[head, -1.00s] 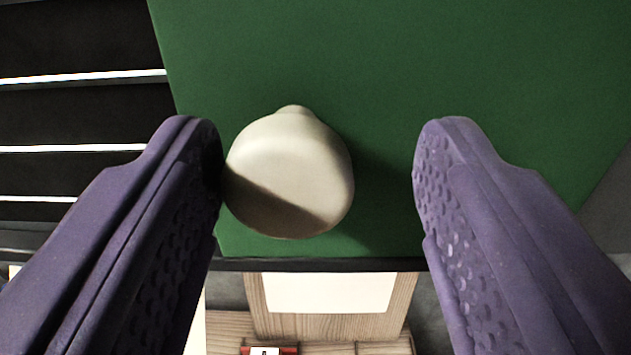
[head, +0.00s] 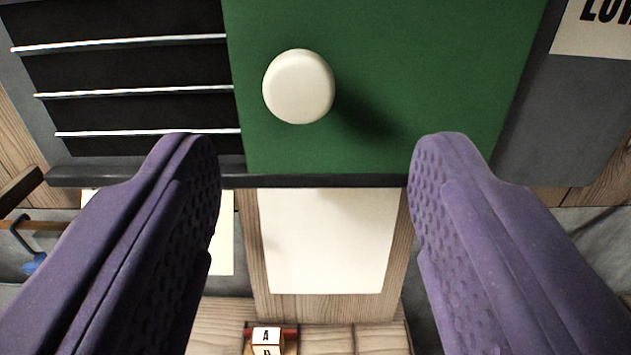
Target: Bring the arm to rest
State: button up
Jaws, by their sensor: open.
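My gripper (head: 315,160) is open and empty, with its two purple fingers spread at the left and right of the head view. A cream, rounded knob-like piece (head: 298,87) is on the green panel (head: 430,60), ahead of the fingertips and above the gap between them. It is apart from both fingers and casts a shadow to its right.
A black slatted rack (head: 130,75) with light bars is left of the green panel. Below are a white sheet (head: 328,240) on a wooden board and a lettered block (head: 266,340). A sign (head: 598,28) is at top right. A blue-ended item (head: 33,263) is at far left.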

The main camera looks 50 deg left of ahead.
jog(key=d+m+t+h+b, duration=0.6)
jog(key=d+h+b, duration=0.65)
jog(key=b, duration=1.05)
jog(key=s+d+f+m+g+b, duration=0.1)
jog(key=s+f+m+b, duration=0.1)
jog(key=s+b, duration=0.5)
jog(key=s+d+f+m+g+h+b, duration=0.1)
jog(key=s+f+b, duration=0.3)
jog(key=s+b, duration=0.4)
jog(key=shift+s+d+m+b, duration=0.3)
jog(key=shift+m+b, duration=0.1)
jog(key=shift+b, duration=0.05)
